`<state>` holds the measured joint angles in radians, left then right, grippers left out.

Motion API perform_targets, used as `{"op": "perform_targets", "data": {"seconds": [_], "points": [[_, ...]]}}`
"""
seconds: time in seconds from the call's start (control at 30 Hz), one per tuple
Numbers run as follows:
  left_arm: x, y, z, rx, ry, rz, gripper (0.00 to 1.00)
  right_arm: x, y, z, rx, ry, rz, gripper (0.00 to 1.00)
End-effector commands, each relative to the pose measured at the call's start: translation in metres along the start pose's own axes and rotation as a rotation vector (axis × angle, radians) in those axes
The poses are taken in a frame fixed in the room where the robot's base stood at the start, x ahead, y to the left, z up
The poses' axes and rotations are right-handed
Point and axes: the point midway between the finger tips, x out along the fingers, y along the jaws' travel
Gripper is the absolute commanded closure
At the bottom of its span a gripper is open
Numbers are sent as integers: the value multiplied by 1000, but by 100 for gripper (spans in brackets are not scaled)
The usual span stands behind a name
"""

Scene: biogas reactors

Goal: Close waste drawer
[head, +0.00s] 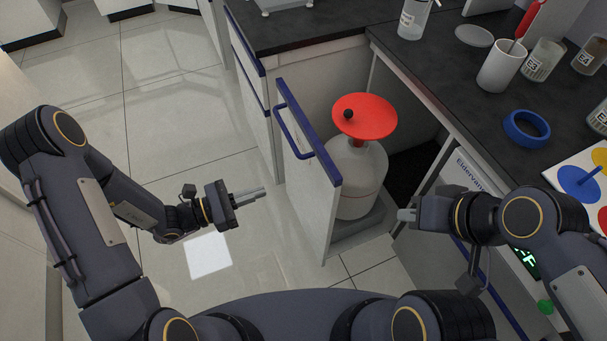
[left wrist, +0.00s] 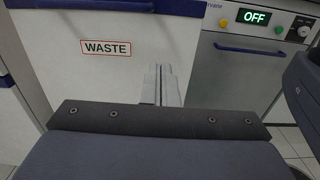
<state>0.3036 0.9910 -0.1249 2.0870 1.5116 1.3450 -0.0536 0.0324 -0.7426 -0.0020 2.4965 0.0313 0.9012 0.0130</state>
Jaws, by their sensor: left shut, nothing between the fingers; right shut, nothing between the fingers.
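The waste drawer (head: 310,186) is pulled out from the bench in the head view, with a blue bar handle (head: 300,130) on its white front. Inside it stands a whitish container (head: 357,178) with a red funnel top (head: 365,115). The drawer front with its WASTE label (left wrist: 106,48) also shows in the left wrist view. My left gripper (head: 262,192) is shut and empty, left of the drawer front and apart from it in the head view. My right gripper (head: 402,215) is shut and empty, just right of the open drawer.
The dark bench top (head: 440,60) carries a white beaker (head: 502,66), a blue ring (head: 526,128) and several jars. An appliance with an OFF display (left wrist: 254,17) stands right of the drawer. Tiled floor (head: 165,100) is clear on the left.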

Motion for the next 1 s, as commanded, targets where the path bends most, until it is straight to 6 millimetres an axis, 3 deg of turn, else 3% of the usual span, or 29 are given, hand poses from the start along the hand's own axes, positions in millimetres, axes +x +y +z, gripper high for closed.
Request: {"op": "perform_targets", "data": {"seconds": [0.17, 0.7, 1.0], "points": [[15, 0, -2, -8, -3, 5, 100, 0, 0, 0, 0, 0, 0, 100], [120, 0, -2, -6, -2, 2, 100, -3, -1, -1, 0, 0, 0, 100], [140, 1, -2, -6, -1, 5, 100, -3, -1, -2, 0, 0, 0, 100]]}}
